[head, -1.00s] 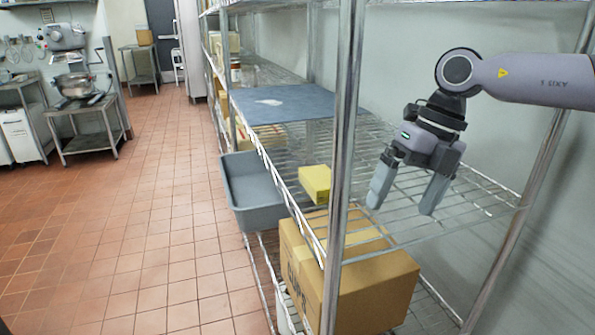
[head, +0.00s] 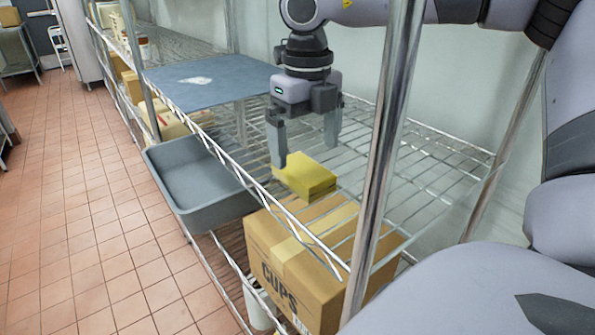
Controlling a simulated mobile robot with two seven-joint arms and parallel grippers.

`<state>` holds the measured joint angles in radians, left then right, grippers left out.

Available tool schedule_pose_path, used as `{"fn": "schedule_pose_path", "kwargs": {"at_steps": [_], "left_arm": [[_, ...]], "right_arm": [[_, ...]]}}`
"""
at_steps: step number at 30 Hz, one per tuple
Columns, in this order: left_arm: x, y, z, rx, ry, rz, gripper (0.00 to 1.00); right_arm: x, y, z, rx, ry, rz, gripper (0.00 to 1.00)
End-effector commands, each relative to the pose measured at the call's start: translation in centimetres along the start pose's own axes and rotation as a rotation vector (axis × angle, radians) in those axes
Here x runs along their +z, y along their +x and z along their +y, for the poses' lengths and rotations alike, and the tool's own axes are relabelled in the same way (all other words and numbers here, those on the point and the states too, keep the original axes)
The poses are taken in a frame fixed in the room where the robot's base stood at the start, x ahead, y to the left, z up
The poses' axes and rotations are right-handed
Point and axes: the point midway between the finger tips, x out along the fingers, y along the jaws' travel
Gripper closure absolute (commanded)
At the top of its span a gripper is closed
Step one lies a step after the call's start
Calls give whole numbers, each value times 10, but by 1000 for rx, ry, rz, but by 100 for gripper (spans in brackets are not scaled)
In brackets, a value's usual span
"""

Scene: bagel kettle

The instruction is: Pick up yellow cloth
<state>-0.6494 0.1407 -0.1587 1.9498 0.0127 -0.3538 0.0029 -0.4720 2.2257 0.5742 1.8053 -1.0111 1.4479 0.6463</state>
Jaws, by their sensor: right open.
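The yellow cloth (head: 307,178), a folded block-like bundle, lies on the wire shelf (head: 410,165) near its front edge. My right gripper (head: 307,158) is over the cloth, pointing down, with its two fingers apart. Its left fingertip is at the cloth's back left corner in the picture; I cannot tell whether it touches. The other finger is behind and above the cloth. Nothing is held between the fingers. My left gripper is not in view.
A shelf post (head: 383,150) stands just right of the cloth. A grey tub (head: 178,185) is to the left. A blue-grey mat (head: 205,82) lies farther along the shelf. A cardboard box marked CUPS (head: 320,285) is below. Bare wire shelf lies to the right.

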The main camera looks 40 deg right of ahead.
Motion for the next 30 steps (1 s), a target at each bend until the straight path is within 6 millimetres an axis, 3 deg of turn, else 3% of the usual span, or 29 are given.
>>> {"fn": "schedule_pose_path", "kwargs": {"at_steps": [12,20,21,26,30], "left_arm": [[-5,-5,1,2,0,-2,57],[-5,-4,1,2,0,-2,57],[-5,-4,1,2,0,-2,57],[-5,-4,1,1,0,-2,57],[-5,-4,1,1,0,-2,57]], "right_arm": [[4,47,2,2,2,1,0],[5,50,2,2,1,-2,0],[5,49,2,2,1,-2,6],[5,49,2,2,2,-1,58],[5,50,2,2,2,-1,58]]}}
